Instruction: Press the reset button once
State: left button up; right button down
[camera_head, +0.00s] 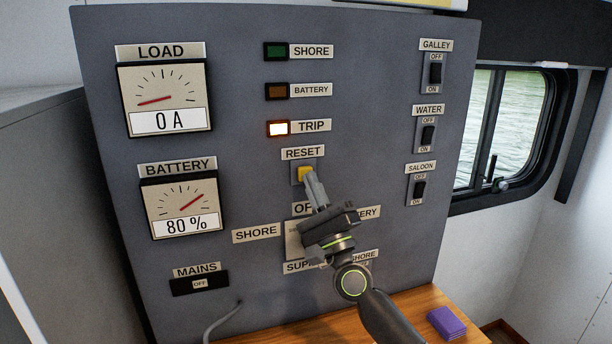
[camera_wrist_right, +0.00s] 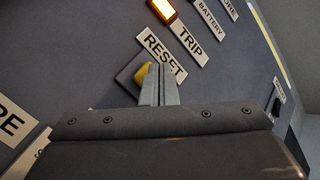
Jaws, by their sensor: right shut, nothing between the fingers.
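The yellow reset button (camera_head: 306,173) sits on a small grey plate under the RESET label (camera_head: 303,153) on the grey panel. My right gripper (camera_head: 308,180) is shut and empty, with its fingertips at the button's lower edge in the head view. In the right wrist view the closed fingers (camera_wrist_right: 159,82) overlap the right part of the yellow button (camera_wrist_right: 142,75). I cannot tell whether they touch it. The TRIP lamp (camera_head: 277,129) above is lit bright orange-white. My left gripper is not in view.
The SHORE lamp (camera_head: 276,51) and BATTERY lamp (camera_head: 276,91) look dim. A supply selector (camera_head: 294,240) is partly hidden behind my right gripper. Switches for galley (camera_head: 435,73), water (camera_head: 428,135) and saloon (camera_head: 419,189) stand at right. A purple block (camera_head: 446,322) lies on the wooden counter (camera_head: 415,302).

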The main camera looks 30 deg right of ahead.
jog(key=shift+w+d, duration=0.15)
jog(key=shift+w, duration=0.3)
dwell(0.6)
jog(key=shift+s, duration=0.15)
jog(key=shift+s+a, duration=0.25)
jog(key=shift+s, duration=0.5)
jog(key=s+p, duration=0.1)
jog(key=s, duration=0.1)
jog(key=s+a+p, duration=0.1)
jog(key=s, duration=0.1)
jog(key=shift+s, duration=0.4)
dwell(0.7)
